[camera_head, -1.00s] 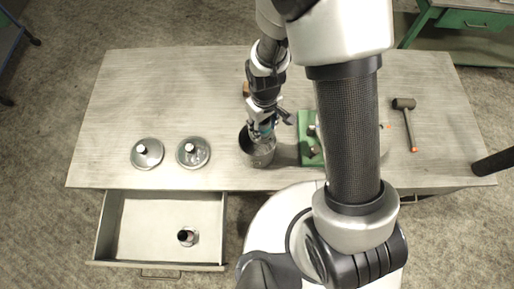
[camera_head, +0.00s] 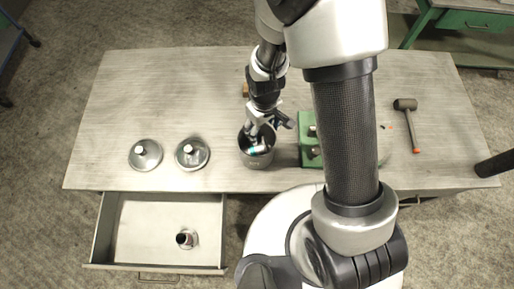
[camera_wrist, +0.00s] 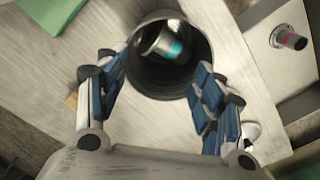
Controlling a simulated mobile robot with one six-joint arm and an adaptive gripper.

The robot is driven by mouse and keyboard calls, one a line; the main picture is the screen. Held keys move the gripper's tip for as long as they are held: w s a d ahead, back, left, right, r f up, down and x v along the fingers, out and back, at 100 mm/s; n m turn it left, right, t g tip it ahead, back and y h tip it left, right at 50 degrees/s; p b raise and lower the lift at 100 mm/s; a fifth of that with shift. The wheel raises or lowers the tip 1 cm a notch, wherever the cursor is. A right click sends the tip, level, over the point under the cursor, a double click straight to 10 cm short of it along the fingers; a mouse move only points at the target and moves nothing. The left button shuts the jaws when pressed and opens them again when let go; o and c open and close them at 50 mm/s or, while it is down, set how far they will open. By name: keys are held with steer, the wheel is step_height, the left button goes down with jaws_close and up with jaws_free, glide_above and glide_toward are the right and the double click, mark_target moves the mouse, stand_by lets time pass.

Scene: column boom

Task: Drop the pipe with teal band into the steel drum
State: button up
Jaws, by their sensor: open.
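The steel drum (camera_head: 257,160) stands on the table near its front edge, and its round opening faces up in the wrist view (camera_wrist: 143,88). The pipe with teal band (camera_wrist: 169,45) is inside the drum's opening, tilted and slightly blurred; in the head view its teal band (camera_head: 254,150) shows within the rim. My gripper (camera_wrist: 160,95) is open above the drum, its blue-padded fingers spread to either side of the opening. The fingers are apart from the pipe.
A green block fixture (camera_head: 309,139) stands right of the drum. Two round lids (camera_head: 145,155) (camera_head: 192,154) lie to the left. A mallet (camera_head: 409,122) lies at right. The table's back left is clear.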

step_height(320, 180, up, 12)
stand_by(0.6)
steer(key=shift+d, duration=0.1)
stand_by(0.4)
steer(key=s+d+r+m+t+b, duration=0.3)
steer(key=s+d+m+b, duration=0.4)
steer(key=s+d+b, duration=0.3)
steer(key=s+t+b, duration=0.1)
steer(key=s+b, duration=0.2)
steer(key=b, duration=0.3)
steer(key=shift+s+d+t+b, duration=0.3)
steer(key=shift+s+d, duration=0.05)
